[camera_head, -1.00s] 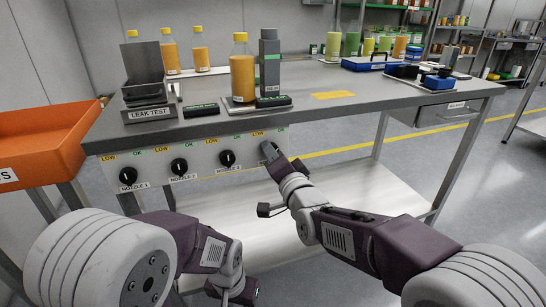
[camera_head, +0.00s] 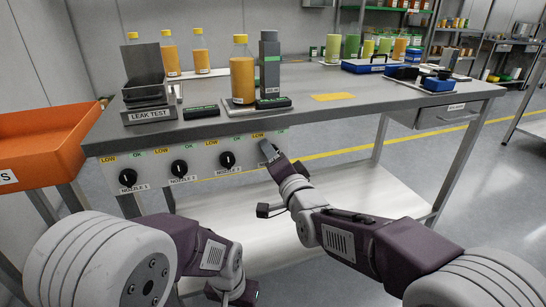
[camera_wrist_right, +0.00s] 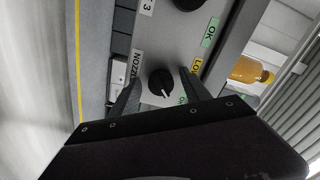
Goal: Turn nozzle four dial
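The nozzle four dial (camera_wrist_right: 162,84) is a black round knob with a white pointer mark, seen in the right wrist view. The mark points down and slightly right, on the side of the partly hidden green OK label (camera_wrist_right: 182,99); the yellow LOW label (camera_wrist_right: 197,66) is above that. My right gripper (camera_wrist_right: 162,82) is open, its fingers on either side of the dial with gaps visible. In the head view my right gripper (camera_head: 268,150) is at the right end of the dial panel (camera_head: 205,160) and hides this dial. My left gripper (camera_head: 236,293) hangs low at the bottom, its fingers unclear.
Dials for nozzle one (camera_head: 128,177), two (camera_head: 179,168) and three (camera_head: 227,159) sit to the left on the panel. The grey bench (camera_head: 400,100) above carries bottles and a leak test stand (camera_head: 148,112). An orange bin (camera_head: 45,145) stands at left.

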